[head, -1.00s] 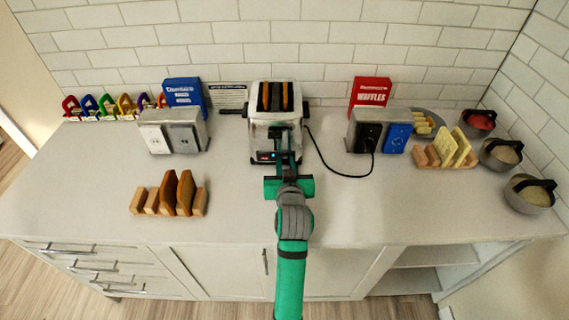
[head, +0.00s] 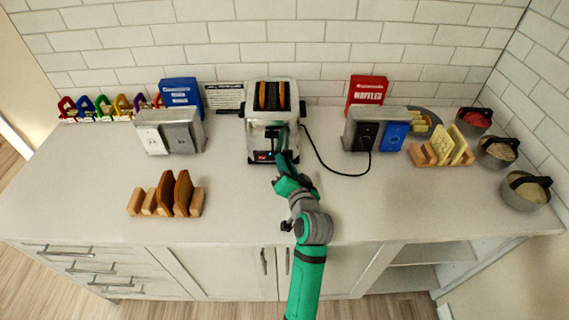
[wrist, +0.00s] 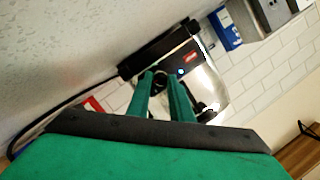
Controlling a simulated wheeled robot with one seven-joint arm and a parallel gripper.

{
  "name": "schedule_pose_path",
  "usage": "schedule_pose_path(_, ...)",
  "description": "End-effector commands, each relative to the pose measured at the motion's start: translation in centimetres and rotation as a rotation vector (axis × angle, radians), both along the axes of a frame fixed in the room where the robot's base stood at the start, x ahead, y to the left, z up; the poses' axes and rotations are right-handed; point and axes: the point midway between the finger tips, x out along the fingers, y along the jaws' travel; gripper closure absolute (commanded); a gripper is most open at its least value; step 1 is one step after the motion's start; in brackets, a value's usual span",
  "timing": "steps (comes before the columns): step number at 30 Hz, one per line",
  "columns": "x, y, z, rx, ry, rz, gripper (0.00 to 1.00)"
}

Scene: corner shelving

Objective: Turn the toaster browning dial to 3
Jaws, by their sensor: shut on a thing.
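The chrome toaster (head: 258,128) stands at the back middle of the counter, with two brown slices in its top slots. Its front bears a small red display and a blue light low down. My gripper (head: 284,158) reaches the lower right of that front from below, with the wrist tilted. In the wrist view the toaster (wrist: 205,88) appears rolled over, and my gripper (wrist: 162,77) has its two green fingers closed around the small dark dial (wrist: 161,73). The fingers mostly cover the dial, so its setting cannot be read.
A black cord (head: 330,167) runs from the toaster to the right outlet box (head: 365,130). A wooden rack (head: 167,195) with brown slices stands front left. Another outlet box (head: 170,132) is left of the toaster. The counter around my arm is clear.

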Motion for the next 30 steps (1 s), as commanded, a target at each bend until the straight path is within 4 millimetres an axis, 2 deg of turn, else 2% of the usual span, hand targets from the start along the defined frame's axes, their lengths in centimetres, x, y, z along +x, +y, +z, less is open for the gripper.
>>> schedule_pose_path(16, 0.01, 0.04, -0.08, 0.027, 0.001, 0.001, 1.00)
schedule_pose_path(17, 0.01, 0.04, -0.08, 0.027, 0.001, 0.001, 0.78)
schedule_pose_path(19, 0.01, 0.03, -0.08, 0.027, 0.001, 0.001, 0.62)
schedule_pose_path(30, -0.34, -0.13, -0.01, 0.027, 0.001, 0.000, 0.62)
